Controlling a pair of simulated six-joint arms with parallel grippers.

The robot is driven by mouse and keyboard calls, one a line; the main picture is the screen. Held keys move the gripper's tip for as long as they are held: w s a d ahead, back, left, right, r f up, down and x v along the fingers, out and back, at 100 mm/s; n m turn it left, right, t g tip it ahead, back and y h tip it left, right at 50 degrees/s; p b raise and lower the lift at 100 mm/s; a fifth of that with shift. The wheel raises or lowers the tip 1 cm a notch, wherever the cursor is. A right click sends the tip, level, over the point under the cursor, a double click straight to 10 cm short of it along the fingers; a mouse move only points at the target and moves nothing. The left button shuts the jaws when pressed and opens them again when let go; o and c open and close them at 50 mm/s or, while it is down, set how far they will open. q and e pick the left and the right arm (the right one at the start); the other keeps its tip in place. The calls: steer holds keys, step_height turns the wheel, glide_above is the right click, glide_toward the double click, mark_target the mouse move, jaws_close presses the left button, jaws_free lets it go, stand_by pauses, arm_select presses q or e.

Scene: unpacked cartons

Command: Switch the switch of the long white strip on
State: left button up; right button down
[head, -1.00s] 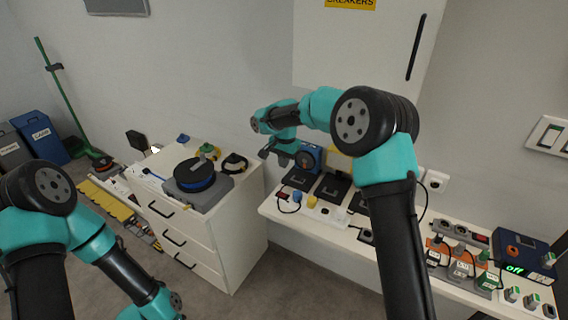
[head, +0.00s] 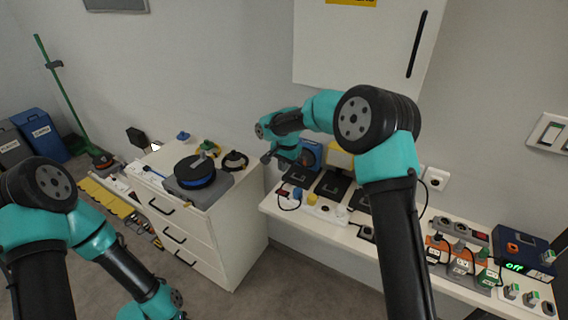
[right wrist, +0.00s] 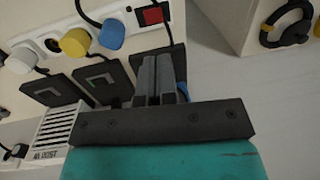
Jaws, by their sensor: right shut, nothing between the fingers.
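The long white strip (head: 336,215) lies on the white shelf by the wall in the head view, with a blue and a yellow plug in it. Its red switch (head: 283,192) is at the left end. The right wrist view shows the strip (right wrist: 131,20) at the upper left and the red switch (right wrist: 152,15) near its end. I cannot tell which way the rocker is tipped. My right gripper (head: 266,158) is shut and empty. In the right wrist view its fingers (right wrist: 160,62) point toward the switch, apart from it. My left gripper is out of view.
Black adapters (head: 331,184) lie behind the strip on the shelf. A drawer cabinet (head: 215,235) with a cable reel (head: 195,172) stands left, across a gap.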

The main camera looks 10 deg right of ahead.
mark_target(281, 190)
steer(key=f, duration=0.7)
steer(key=w+a+f, duration=0.1)
steer(key=f, duration=0.2)
steer(key=shift+f, duration=0.3)
steer(key=shift+s+d, duration=0.1)
